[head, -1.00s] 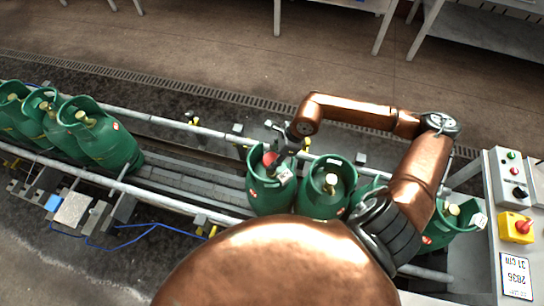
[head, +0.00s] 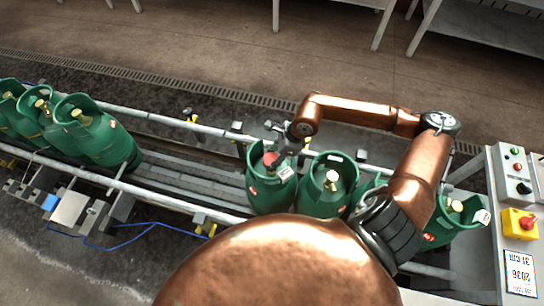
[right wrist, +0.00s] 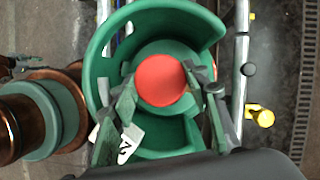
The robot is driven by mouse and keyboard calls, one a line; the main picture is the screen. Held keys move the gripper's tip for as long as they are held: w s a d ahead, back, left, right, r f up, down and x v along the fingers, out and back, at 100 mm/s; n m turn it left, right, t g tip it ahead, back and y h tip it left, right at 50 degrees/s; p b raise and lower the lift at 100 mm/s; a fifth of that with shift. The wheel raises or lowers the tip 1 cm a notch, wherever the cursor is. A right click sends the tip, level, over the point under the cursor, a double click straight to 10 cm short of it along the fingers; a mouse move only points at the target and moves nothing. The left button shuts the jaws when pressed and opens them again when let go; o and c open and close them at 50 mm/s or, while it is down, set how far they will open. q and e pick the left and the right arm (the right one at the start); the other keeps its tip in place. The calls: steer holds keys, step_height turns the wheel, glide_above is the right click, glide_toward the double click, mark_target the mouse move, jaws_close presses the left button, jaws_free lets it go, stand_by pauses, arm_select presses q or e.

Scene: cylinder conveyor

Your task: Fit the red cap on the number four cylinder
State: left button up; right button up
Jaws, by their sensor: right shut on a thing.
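The red cap (head: 269,158) is inside the collar of a green cylinder (head: 268,196), the leftmost of the near group on the conveyor. My right gripper (head: 283,154) reaches down into that collar. In the right wrist view its two fingers (right wrist: 160,84) are shut on the cap (right wrist: 160,78) from both sides. The cap hides the valve below, so I cannot tell whether it is seated. The collar (right wrist: 106,58) surrounds cap and fingers. A white tag there carries a dark mark resembling a 2, partly hidden by a finger.
A second green cylinder (head: 326,198) with a bare brass valve stands just right; another (head: 452,229) is further right, beyond my arm. Several more cylinders (head: 100,140) stand far left. Conveyor rails (head: 165,120) run alongside. A control box (head: 511,172) stands at right.

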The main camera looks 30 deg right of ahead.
steer(key=shift+f+b, duration=0.3)
steer(key=shift+f, duration=0.2)
steer(key=o, duration=1)
steer(key=shift+r, duration=0.1)
steer(key=v, duration=1.2)
